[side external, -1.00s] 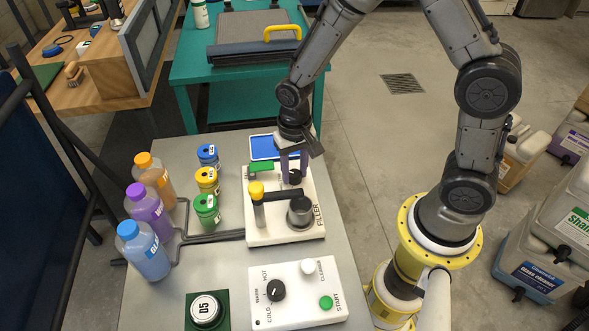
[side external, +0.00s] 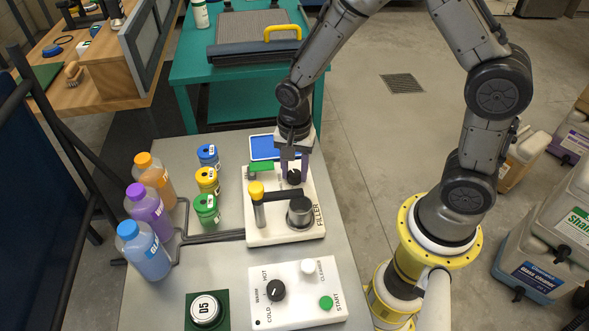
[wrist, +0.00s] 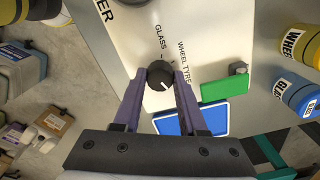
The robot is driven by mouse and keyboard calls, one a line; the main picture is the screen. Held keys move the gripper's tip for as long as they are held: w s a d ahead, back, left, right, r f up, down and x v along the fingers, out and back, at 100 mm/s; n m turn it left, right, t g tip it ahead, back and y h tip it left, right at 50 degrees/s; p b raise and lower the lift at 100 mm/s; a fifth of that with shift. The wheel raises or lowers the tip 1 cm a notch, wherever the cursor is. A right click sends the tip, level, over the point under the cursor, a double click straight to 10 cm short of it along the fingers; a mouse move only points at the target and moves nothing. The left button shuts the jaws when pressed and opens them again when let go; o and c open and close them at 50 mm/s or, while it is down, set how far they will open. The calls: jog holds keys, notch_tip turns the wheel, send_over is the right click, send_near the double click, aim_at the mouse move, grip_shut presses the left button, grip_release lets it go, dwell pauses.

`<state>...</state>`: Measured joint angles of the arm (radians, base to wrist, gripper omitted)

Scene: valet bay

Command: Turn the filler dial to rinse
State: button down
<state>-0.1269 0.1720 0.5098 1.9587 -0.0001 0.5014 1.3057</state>
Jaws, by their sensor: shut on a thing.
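The filler dial is a small black knob (side external: 294,178) at the back of the white FILLER panel (side external: 262,236). In the wrist view the dial (wrist: 159,72) has a white pointer mark towards the lower right of its face. The printed words GLASS, WHEEL and TYRE show beside it; I cannot see a rinse label. My gripper (side external: 294,169) points down over the dial. Its two purple fingers are shut on the dial, one on each side, in the wrist view (wrist: 158,80). The fingers and wrist hide part of the panel's back.
A yellow-topped post (side external: 257,190) and a grey cylinder (side external: 300,213) stand on the panel in front of my gripper. Blue, yellow and green canisters (side external: 207,181) stand to the left. A blue-screened tablet (side external: 262,148) lies behind. A second control panel (side external: 299,296) sits in front.

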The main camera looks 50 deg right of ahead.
aim_at(294, 173)
dwell(0.4)
jog(key=shift+c, duration=2.3)
grip_release()
jog(key=shift+r, duration=0.1)
notch_tip(294, 173, up, 14)
